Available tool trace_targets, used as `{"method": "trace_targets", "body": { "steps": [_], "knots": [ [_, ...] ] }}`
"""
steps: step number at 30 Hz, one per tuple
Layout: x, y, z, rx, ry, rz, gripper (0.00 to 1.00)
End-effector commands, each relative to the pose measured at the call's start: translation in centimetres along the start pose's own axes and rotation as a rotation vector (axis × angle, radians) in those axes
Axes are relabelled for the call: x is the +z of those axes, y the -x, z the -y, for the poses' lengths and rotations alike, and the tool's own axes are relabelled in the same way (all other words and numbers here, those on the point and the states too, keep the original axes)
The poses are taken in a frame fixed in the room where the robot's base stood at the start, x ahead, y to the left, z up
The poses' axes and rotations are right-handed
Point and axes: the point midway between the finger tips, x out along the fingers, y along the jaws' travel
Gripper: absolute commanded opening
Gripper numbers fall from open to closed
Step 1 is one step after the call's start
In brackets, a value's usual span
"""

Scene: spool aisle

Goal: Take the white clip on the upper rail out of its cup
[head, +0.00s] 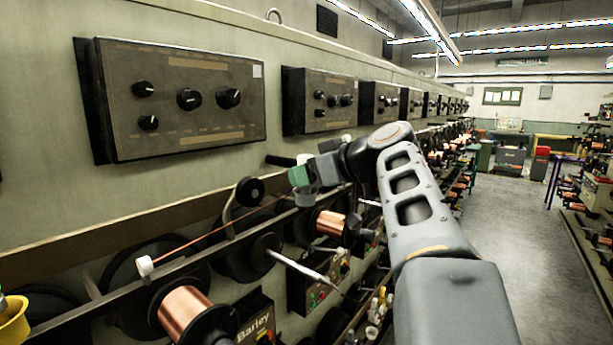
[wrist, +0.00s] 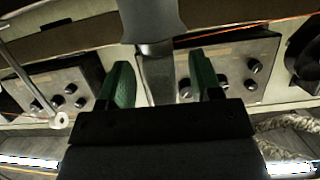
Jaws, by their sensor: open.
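My gripper (head: 298,177) is at the upper rail (head: 205,238), its green fingers above a small grey cup (head: 306,197). In the wrist view the gripper (wrist: 161,64) is open, with one green finger on each side of a narrow, upright, grey and pale piece (wrist: 157,78). This piece appears to be the clip, though it looks grey in shadow. It meets a wider dark grey shape (wrist: 152,18), which looks like the cup. Gaps show between the piece and both fingers.
Control boxes (head: 180,98) line the wall behind the rail. A copper spool (head: 187,310) and an orange wire (head: 205,236) are at left. A white guide (head: 145,265) sits on the rail. A yellow cup (head: 12,322) is at the lower left. The aisle floor (head: 505,240) is clear.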

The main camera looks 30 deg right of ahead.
Motion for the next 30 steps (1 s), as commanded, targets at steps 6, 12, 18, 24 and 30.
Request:
{"method": "trace_targets", "body": {
  "steps": [6, 12, 18, 24, 30],
  "knots": [
    [0.02, -1.23, 0.06, 0.000, 0.001, 0.001, 0.58],
    [0.07, -1.23, 0.03, 0.001, 0.001, 0.001, 0.58],
    [0.05, -1.21, 0.03, 0.001, 0.001, 0.000, 0.39],
    [0.04, -1.19, 0.03, 0.001, 0.001, 0.000, 0.20],
    [0.02, -1.18, 0.04, 0.001, 0.002, 0.000, 0.05]
  ]
}}
